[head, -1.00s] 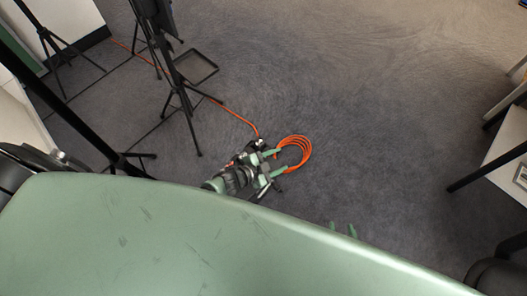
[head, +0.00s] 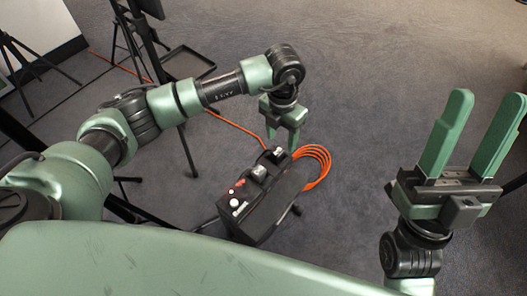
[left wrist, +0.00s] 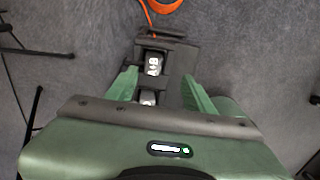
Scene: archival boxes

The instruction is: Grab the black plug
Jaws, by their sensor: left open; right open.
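A black box (head: 262,205) stands on the floor, with silver-fronted fittings on top, a red mark and a white button. A dark piece (head: 277,153) at its far end, by the orange cable, may be the black plug; I cannot tell it apart surely. My left gripper (head: 283,137) is open, pointing down over the far end of the box. In the left wrist view its fingers (left wrist: 158,84) flank the dark top with the silver fittings (left wrist: 153,65), with nothing visibly gripped. My right gripper (head: 487,112) is open and empty, fingers up, at the right.
An orange cable (head: 316,160) lies coiled beside the box and runs on toward the back left. Black stands (head: 187,68) with thin legs stand at the left. The grey carpet (head: 370,60) behind and right of the box is clear.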

